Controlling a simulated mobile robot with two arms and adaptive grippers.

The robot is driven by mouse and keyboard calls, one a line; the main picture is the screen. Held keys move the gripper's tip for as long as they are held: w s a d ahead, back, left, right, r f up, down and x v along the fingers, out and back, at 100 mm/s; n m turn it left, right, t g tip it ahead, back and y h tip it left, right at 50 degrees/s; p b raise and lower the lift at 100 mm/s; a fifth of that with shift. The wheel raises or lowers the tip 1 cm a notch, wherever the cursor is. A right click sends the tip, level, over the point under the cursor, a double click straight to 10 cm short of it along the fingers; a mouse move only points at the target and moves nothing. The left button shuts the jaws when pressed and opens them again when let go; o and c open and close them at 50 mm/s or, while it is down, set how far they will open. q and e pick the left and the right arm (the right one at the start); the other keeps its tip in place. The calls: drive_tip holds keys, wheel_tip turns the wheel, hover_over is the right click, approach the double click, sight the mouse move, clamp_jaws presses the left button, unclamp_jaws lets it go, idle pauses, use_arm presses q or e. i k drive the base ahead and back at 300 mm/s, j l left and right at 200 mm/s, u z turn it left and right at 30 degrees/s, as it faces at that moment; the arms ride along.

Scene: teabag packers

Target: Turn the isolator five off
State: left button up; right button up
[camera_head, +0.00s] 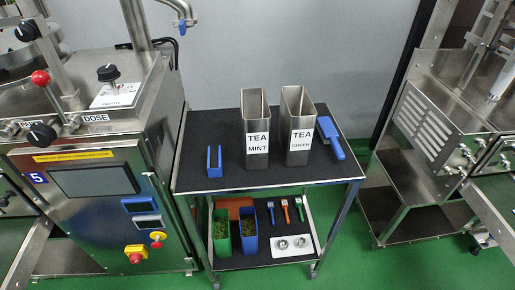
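The steel machine (88,215) at the left carries a blue label with the number 5 (37,179). Low on its front panel is a yellow plate with a red knob (136,254), which looks like the isolator switch. The angle of its knob is too small to read. Just above and to the right is a round yellow piece with red on it (157,238), perhaps a stop button. A dark screen (92,181) and two small displays sit higher on the panel. Neither of my grippers shows in the head view.
A two-level cart (210,180) beside the machine holds tea containers marked mint (257,143) and green (299,140), a blue scoop (335,145) and smaller items below. Another steel machine (430,130) stands at the right. Green floor (345,265) is open in front.

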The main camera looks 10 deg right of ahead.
sight(136, 258)
drive_tip(key=u, duration=1.2)
